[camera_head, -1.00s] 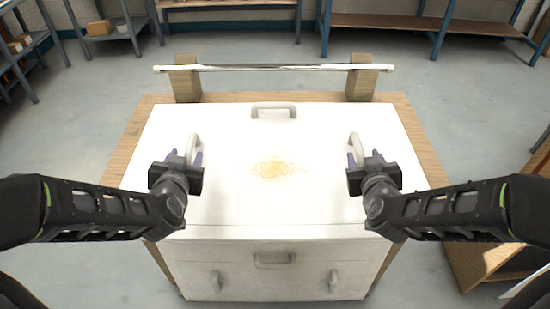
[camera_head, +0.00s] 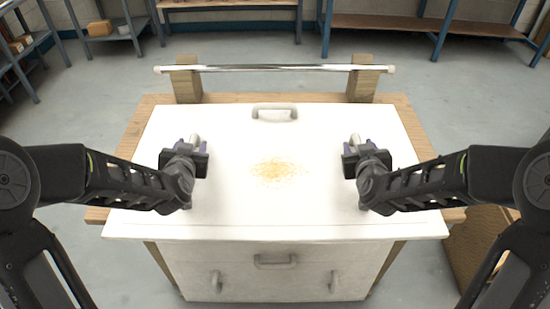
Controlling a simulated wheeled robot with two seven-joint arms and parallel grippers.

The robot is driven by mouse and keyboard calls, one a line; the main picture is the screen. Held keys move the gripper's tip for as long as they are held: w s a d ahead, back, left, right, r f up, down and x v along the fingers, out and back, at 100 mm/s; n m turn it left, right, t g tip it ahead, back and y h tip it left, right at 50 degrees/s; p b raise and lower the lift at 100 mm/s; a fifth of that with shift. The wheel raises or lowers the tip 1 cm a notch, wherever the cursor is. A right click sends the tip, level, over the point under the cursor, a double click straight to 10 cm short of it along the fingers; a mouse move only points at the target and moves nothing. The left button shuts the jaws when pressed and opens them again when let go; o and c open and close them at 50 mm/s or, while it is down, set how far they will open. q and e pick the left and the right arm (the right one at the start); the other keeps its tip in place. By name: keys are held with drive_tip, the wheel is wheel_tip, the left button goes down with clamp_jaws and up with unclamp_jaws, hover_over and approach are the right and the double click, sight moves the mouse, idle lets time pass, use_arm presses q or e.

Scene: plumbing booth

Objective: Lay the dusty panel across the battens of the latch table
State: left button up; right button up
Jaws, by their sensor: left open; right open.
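The white dusty panel (camera_head: 240,210) lies over the wooden table (camera_head: 150,100), with a yellow-brown dust patch (camera_head: 280,171) near its middle. A pale handle (camera_head: 274,113) stands near its far edge. My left gripper (camera_head: 185,148) is open at the left side handle (camera_head: 196,143). My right gripper (camera_head: 357,149) is open at the right side handle (camera_head: 355,139). Both side handles are largely hidden by the grippers, so contact cannot be told. Wooden ends (camera_head: 97,215) stick out beside the panel's near corners. Any battens under the panel are hidden.
A metal bar (camera_head: 275,69) rests across two wooden blocks (camera_head: 187,82) behind the panel. A white front face (camera_head: 240,272) with several handles is below the panel. Shelves (camera_head: 110,27) and benches (camera_head: 400,21) stand at the back. Grey floor (camera_head: 480,100) lies open to the right.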

use_arm(q)
drive_tip(key=shift+c, duration=0.3)
use_arm(e)
drive_tip(key=shift+c, duration=0.2)
use_arm(q)
clamp_jaws()
use_arm(e)
clamp_jaws()
use_arm(q)
drive_tip(key=shift+r, duration=0.15)
use_arm(e)
drive_tip(key=shift+r, duration=0.15)
